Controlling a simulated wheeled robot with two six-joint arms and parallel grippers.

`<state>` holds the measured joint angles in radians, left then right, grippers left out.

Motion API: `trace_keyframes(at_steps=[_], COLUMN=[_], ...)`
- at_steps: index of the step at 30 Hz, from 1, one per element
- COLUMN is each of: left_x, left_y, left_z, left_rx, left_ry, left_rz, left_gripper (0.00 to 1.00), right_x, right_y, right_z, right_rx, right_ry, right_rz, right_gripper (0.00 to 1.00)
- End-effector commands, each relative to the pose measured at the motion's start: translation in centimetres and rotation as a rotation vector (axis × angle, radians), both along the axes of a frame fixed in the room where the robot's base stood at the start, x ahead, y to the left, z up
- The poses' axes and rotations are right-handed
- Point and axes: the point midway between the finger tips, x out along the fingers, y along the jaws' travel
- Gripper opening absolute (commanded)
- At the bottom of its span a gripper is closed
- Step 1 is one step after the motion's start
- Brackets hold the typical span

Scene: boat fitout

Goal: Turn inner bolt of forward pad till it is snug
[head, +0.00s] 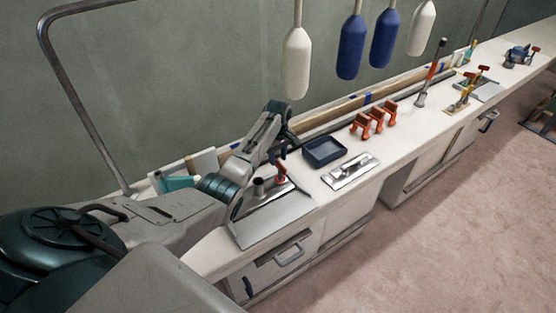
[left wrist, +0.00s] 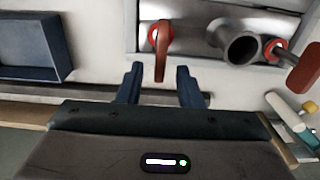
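My left gripper (left wrist: 159,72) is open and empty, its two dark fingers apart. Just beyond the fingertips in the left wrist view is a red lever handle (left wrist: 163,38) on a metal plate (left wrist: 200,14); I cannot tell whether they touch. The plate also carries a grey pipe stub (left wrist: 241,44) and a second red handle (left wrist: 304,66). In the head view, the left gripper (head: 278,150) hangs over this plate (head: 272,222). A flat silver plate (head: 340,178) with a raised part lies to its right. I cannot make out a forward pad or its bolts. My right gripper is out of view.
A dark blue tray (head: 323,152) stands behind the silver plate. Several orange clamps (head: 366,125) stand farther along the bench (head: 410,135). White and blue fenders (head: 296,62) hang above. More red-handled fittings (head: 463,97) are at the far end. The floor at right is mostly clear.

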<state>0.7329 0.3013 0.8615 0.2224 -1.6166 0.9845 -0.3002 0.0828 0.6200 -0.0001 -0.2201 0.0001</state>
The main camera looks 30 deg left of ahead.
Motion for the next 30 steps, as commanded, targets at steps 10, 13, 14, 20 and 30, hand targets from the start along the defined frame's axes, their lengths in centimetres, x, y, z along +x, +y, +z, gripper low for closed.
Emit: trace_keyframes(at_steps=[10, 13, 14, 20, 30], left_x=[0.0, 0.0, 0.0, 0.0, 0.0], left_y=[0.0, 0.0, 0.0, 0.0, 0.0], left_z=[-2.7, -2.7, -2.7, -2.7, -2.7], left_rx=[0.000, 0.000, 0.000, 0.000, 0.000], left_ry=[0.000, -0.001, -0.001, -0.001, 0.000], left_rz=[-0.001, -0.001, -0.001, -0.001, -0.014], left_gripper=[0.33, 0.33, 0.33, 0.09, 0.00], right_x=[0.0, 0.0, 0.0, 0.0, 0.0], right_y=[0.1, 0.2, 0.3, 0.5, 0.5], right_z=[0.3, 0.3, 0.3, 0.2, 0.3], right_rx=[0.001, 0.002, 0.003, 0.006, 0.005], right_ry=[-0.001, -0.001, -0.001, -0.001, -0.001], right_rz=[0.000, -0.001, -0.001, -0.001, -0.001], right_gripper=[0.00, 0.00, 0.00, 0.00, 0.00])
